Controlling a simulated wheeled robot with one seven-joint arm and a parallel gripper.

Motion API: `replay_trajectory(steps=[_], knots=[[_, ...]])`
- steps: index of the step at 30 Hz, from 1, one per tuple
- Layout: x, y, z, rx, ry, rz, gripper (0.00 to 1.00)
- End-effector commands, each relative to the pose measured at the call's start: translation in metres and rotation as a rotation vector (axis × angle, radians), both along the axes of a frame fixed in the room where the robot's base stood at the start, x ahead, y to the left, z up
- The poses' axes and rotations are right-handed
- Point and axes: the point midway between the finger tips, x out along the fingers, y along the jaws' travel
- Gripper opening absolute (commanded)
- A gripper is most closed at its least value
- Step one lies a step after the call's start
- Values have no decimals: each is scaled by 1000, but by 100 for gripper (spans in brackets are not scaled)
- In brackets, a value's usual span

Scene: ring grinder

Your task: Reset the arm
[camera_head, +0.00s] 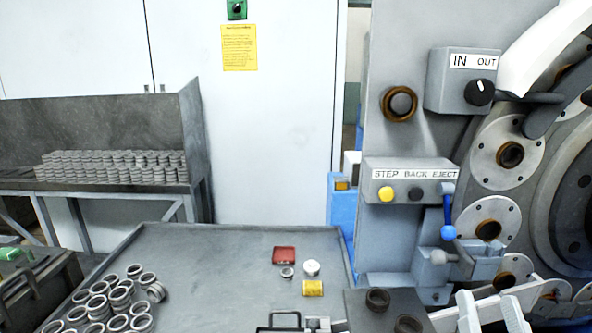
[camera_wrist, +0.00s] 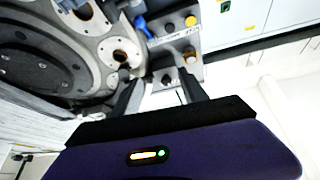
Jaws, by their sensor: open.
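My gripper (camera_head: 528,112) is at the upper right of the head view, at the end of my white arm. Its dark fingers are apart and point left toward the grinder's face, just right of the IN/OUT selector box (camera_head: 462,82). In the wrist view my gripper (camera_wrist: 158,78) is open, with nothing held between the two fingers. The selector's black knob (camera_head: 479,92) shows close to the fingertips; in the wrist view the knob (camera_wrist: 166,79) appears between them. I cannot tell whether a finger touches it.
The grinder's round plates (camera_head: 507,153) lie close behind my gripper. Below are the STEP BACK/EJECT panel (camera_head: 412,182) and a blue-knobbed lever (camera_head: 448,232). A grey table (camera_head: 225,262) holds several metal rings, a red block and a yellow block. A rack of rings (camera_head: 115,168) stands at left.

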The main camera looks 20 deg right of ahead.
Motion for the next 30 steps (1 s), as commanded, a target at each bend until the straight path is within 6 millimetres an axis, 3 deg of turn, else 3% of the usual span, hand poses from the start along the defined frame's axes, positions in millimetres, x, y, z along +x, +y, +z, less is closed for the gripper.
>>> replay_trajectory(steps=[1, 6, 11, 18, 24, 27, 30], knots=[[-9, 12, -19, 16, 40, 16, 51], [-45, 45, -70, 36, 161, 64, 51], [-85, 75, -113, 36, 299, 126, 51], [-157, 110, -172, 10, 555, 247, 51], [-204, 125, -201, -6, 709, 338, 51], [-216, 131, -207, -11, 744, 373, 51], [-215, 134, -206, -16, 742, 386, 51]])
